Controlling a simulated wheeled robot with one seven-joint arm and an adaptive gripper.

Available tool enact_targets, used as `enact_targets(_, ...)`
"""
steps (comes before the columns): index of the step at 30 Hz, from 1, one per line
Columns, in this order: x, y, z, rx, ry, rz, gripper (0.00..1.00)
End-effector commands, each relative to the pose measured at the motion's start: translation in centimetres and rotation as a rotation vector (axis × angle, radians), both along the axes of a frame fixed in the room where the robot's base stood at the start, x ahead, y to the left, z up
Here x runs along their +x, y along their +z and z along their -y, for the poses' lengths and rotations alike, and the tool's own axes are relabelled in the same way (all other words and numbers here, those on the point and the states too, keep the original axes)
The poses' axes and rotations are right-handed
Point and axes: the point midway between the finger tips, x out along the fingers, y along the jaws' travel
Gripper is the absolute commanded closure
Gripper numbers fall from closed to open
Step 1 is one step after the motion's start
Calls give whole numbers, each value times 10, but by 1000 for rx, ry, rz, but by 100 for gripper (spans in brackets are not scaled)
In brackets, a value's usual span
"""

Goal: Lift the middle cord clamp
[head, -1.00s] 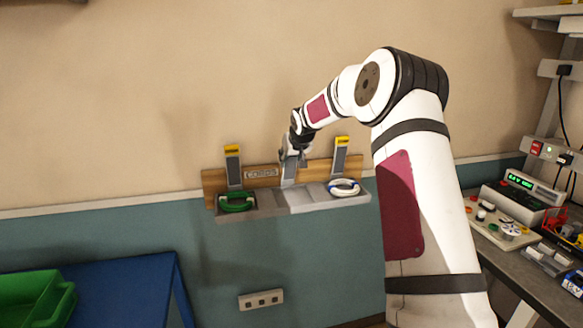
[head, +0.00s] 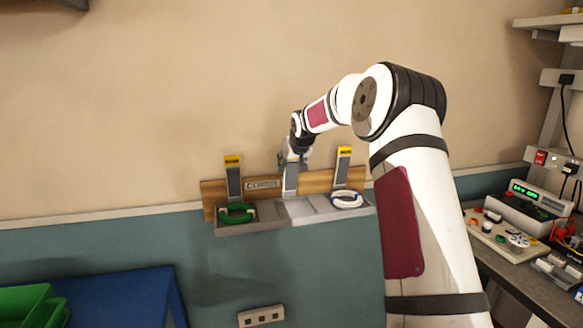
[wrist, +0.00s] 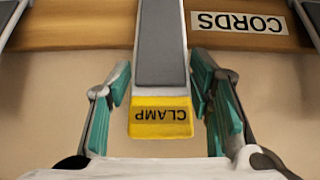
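The middle cord clamp (head: 290,184) is a grey lever with a pale edge, on a wooden board (head: 263,195) on the wall. In the wrist view its grey lever (wrist: 161,45) ends in a yellow tip marked CLAMP. My gripper (head: 294,160) is at the clamp's upper end and hides its tip in the head view. In the wrist view my gripper (wrist: 161,82) is open, with one teal-padded finger on each side of the clamp. Narrow gaps show beside the lever; contact at the yellow tip is hard to tell.
Side clamps stand at left (head: 233,178) and right (head: 342,168). The tray (head: 300,219) below holds a green cord coil (head: 236,213) and a white one (head: 346,199). A CORDS label (head: 263,184) sits left of the middle clamp. A cluttered bench (head: 520,285) is at right.

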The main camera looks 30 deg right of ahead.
Motion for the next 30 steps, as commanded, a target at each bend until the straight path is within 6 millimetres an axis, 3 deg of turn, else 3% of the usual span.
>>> enact_targets(14, -8, 1, -2, 4, 0, -12, 40)
enact_targets(30, -71, 72, -21, 1, 0, -9, 40)
